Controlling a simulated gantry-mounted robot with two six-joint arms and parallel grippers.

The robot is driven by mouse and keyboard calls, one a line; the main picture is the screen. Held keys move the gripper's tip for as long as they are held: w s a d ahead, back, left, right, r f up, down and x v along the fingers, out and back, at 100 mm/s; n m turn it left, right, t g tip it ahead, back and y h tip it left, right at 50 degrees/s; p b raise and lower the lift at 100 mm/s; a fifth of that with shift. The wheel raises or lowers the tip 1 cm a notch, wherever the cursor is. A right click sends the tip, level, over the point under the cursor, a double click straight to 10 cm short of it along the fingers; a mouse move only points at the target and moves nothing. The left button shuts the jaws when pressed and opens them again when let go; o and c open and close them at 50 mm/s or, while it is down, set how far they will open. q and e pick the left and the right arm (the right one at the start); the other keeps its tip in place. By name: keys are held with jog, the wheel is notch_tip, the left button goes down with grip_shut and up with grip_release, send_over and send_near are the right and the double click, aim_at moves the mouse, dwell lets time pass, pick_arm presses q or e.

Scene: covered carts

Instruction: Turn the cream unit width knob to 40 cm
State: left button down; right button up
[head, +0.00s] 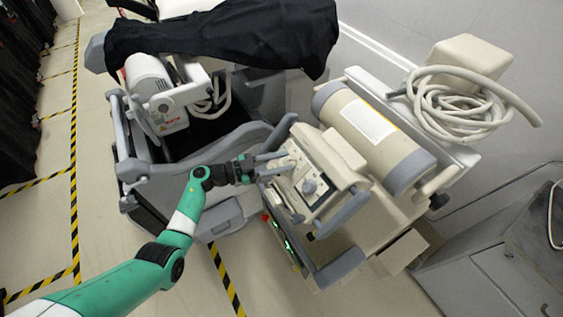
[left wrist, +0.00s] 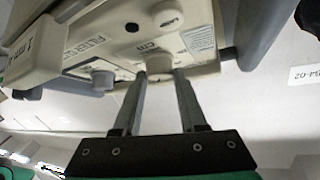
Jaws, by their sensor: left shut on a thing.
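The cream unit (head: 340,150) stands right of centre in the head view. My left gripper (head: 288,160) reaches its control panel from the left. In the left wrist view, the fingers of my left gripper (left wrist: 160,74) are shut on a small pale knob (left wrist: 159,76) under a "cm" label (left wrist: 150,46). The fingers hide much of that knob, and its pointer and setting cannot be read. Another knob (left wrist: 103,79) sits beside it near lettering that seems to read "FILTER". My right gripper is not in view.
A grey cart (head: 180,155) partly covered by black cloth (head: 225,38) stands close behind my left arm. A grey handle bar (head: 343,212) runs along the panel's right side. A coiled cable (head: 450,95) lies at the top right. Open floor (head: 110,215) lies left.

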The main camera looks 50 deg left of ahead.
pick_arm(q)
jog(key=m+g, duration=0.1)
jog(key=m+g+h+b, duration=0.1)
jog(key=m, duration=0.1)
jog(key=m+g+h+b, duration=0.1)
jog(key=m, duration=0.1)
jog(key=shift+w+a, duration=0.15)
jog(key=shift+a, duration=0.1)
jog(key=m+g+b, duration=0.2)
jog(key=m+b, duration=0.1)
jog(key=m+g+h+b, duration=0.1)
jog(key=m+g+b, duration=0.1)
jog(key=m+b, duration=0.1)
jog(key=shift+w+a+g+h+b, duration=0.1)
jog(key=shift+w+g+h+b, duration=0.2)
jog(key=shift+b, duration=0.35)
jog(key=shift+r+m+g+b, duration=0.2)
jog(key=shift+m+g+b, duration=0.5)
jog(key=shift+m+b, duration=0.25)
jog(key=shift+s, duration=0.1)
jog(key=shift+c, duration=2.3)
grip_release()
jog(key=shift+r, duration=0.1)
